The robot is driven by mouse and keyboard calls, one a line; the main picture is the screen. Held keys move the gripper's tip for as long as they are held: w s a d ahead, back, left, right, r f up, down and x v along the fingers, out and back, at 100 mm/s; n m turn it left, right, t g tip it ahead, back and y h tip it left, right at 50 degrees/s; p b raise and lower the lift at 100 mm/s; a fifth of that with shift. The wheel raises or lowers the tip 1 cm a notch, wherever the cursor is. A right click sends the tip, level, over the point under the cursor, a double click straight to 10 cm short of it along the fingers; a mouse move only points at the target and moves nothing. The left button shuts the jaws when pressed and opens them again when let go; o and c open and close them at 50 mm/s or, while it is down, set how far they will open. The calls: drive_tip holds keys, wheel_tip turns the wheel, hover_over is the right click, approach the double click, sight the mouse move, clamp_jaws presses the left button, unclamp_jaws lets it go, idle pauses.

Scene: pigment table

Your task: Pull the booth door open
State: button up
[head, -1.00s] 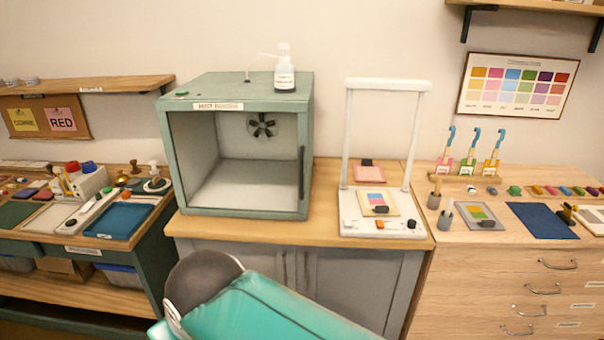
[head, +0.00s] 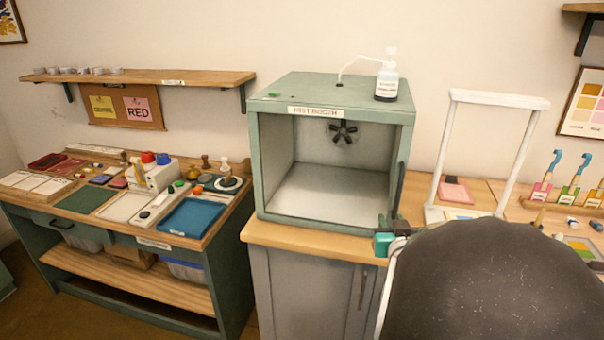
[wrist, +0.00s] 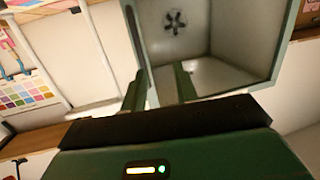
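The booth (head: 335,150) is a green box on a cabinet, with a fan inside; its interior shows clearly through the front. A dark vertical handle (head: 398,188) is at the front's right edge. I cannot tell whether a clear door pane covers the front. My gripper (head: 384,228) is just below the handle, near the booth's lower right front corner, mostly hidden behind my dark arm link. In the wrist view my gripper (wrist: 160,86) has its two green fingers apart, in front of the booth's edge (wrist: 146,60). Nothing is clearly held between them.
A pump bottle (head: 387,80) stands on the booth. A white frame stand (head: 497,98) is close on the right. The left workbench holds a blue tray (head: 191,216) and several tools. A shelf (head: 140,78) hangs above it.

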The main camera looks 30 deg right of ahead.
sight(399, 195)
drive_tip(key=s+d+t, duration=0.1)
drive_tip(key=s+d, duration=0.2)
drive_tip(key=shift+h, duration=0.4)
drive_tip(key=x, duration=1.3)
drive_tip(key=shift+w, duration=0.15)
clamp_jaws()
